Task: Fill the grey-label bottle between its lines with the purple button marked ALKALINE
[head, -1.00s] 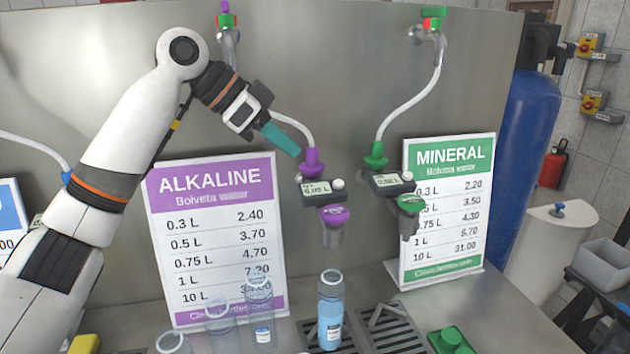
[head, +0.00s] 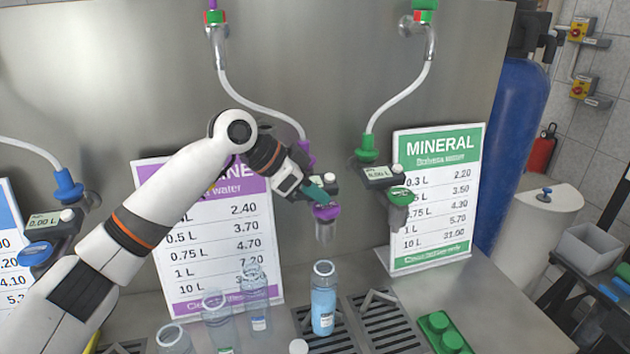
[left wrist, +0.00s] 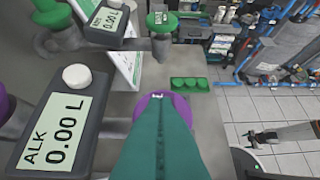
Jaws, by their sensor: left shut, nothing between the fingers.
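A clear bottle (head: 324,300) with a pale, greyish label stands upright on the drip grate under the purple ALKALINE spout. It looks filled with light blue liquid up to near its shoulder; its lines are too small to read. The purple button (head: 327,211) is on the front of the ALKALINE dispenser; it also shows in the left wrist view (left wrist: 151,104). My left gripper (head: 322,193), with teal fingers, is shut and empty, its tips at or just above the button. I cannot tell whether they touch. The ALKALINE display (left wrist: 58,130) reads 0.00 L.
Several empty bottles (head: 217,318) stand left of the filled one. The MINERAL dispenser (head: 381,176) with its green button (head: 400,196) is close on the right. What looks like my right arm shows small in the left wrist view.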

